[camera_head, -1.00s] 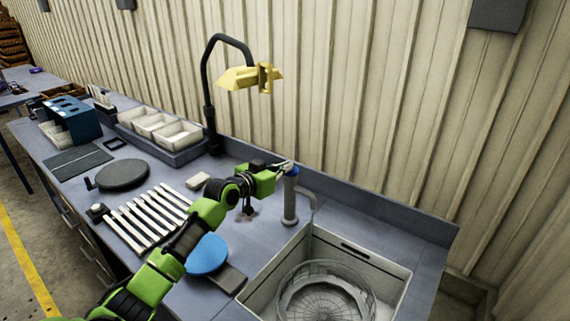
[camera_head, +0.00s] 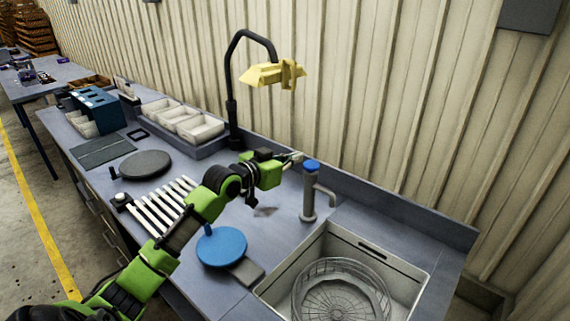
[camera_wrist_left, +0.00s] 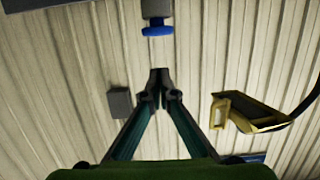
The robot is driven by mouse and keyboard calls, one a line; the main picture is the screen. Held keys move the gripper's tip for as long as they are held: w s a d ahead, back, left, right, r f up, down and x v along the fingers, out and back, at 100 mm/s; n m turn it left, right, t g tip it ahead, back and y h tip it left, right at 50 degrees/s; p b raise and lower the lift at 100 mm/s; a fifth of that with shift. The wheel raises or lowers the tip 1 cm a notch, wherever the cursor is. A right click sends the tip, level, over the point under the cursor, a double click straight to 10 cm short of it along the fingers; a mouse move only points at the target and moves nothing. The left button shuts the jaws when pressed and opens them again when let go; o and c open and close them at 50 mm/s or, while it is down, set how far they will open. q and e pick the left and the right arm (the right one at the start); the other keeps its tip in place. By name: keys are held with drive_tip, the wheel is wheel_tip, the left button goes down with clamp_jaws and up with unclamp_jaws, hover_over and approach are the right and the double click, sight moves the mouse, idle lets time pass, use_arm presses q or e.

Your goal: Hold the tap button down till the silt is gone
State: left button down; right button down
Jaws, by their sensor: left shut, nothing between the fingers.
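The tap (camera_head: 308,205) stands upright behind the sink, with its blue button (camera_head: 312,165) on top. The button also shows in the left wrist view (camera_wrist_left: 157,30), ahead of my fingertips. My left gripper (camera_head: 299,156) is shut and empty, just left of the button at about its height. A gap shows between the fingertips and the button in the left wrist view (camera_wrist_left: 160,76). The sink (camera_head: 416,290) holds a round wire basket (camera_head: 345,290). No water stream shows under the spout. I cannot make out any silt. My right gripper is out of view.
A yellow lamp (camera_head: 268,75) hangs on a black curved arm behind my left arm. A blue disc (camera_head: 221,247), white strips (camera_head: 165,205), a dark round plate (camera_head: 145,164) and white bins (camera_head: 200,128) lie on the bench to the left. The wall stands close behind the tap.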

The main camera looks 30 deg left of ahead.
use_arm(q)
drive_tip(key=b+v, duration=0.1)
drive_tip(key=v, duration=0.3)
drive_tip(key=shift+r, duration=0.15)
idle(0.4)
